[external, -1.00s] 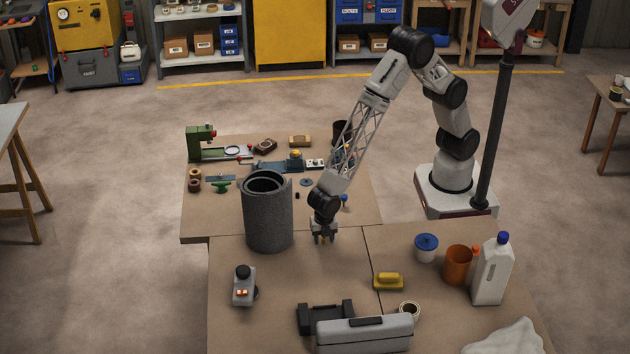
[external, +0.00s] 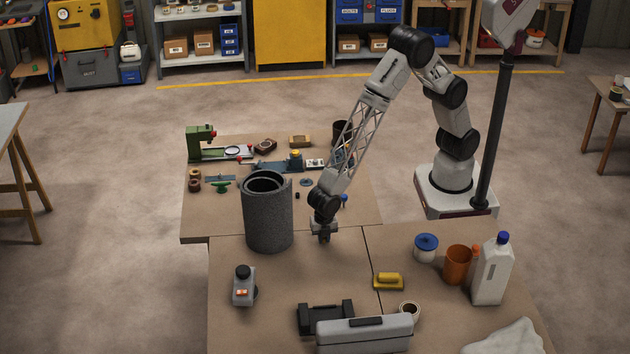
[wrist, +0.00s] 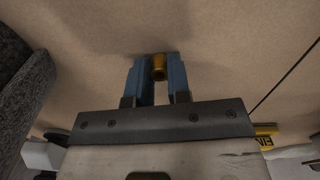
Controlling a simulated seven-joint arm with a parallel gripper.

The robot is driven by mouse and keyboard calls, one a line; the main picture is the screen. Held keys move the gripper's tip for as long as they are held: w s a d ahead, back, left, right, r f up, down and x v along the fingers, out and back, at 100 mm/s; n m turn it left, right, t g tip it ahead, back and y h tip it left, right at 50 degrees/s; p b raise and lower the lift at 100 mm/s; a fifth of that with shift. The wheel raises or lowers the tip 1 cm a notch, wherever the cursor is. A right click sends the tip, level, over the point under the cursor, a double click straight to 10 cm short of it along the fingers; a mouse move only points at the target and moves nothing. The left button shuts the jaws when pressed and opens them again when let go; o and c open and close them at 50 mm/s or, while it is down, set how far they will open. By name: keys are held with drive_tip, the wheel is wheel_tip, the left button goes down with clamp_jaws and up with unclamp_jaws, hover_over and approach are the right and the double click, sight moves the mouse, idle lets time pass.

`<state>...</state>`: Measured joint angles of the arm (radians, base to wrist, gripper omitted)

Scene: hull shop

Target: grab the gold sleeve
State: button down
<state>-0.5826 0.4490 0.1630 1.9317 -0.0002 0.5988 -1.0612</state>
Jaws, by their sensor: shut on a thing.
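The gold sleeve (wrist: 159,67) is a small brass-coloured cylinder between the blue fingertips of my gripper (wrist: 157,75) in the wrist view. My gripper is shut on it, with a finger on each side. In the external view my gripper (external: 323,236) points down, low over the brown table, just right of the grey felt-like cylinder. The sleeve is hidden there by the fingers. I cannot tell whether the sleeve touches the table.
The tall grey cylinder (external: 268,218) stands close to the left of my gripper. The tabletop (external: 315,275) just in front is clear.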

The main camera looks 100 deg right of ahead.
drive_tip(key=shift+r, duration=1.7)
drive_tip(key=s+d, duration=0.3)
drive_tip(key=s, duration=0.1)
drive_tip(key=s+d+r, duration=0.1)
drive_tip(key=s+d, duration=0.1)
drive_tip(key=s, duration=0.3)
drive_tip(key=s+d, duration=0.3)
drive_tip(key=s, duration=0.1)
drive_tip(key=shift+s+d+r, duration=0.2)
drive_tip(key=shift+s+d, duration=0.05)
drive_tip(key=shift+d, duration=0.05)
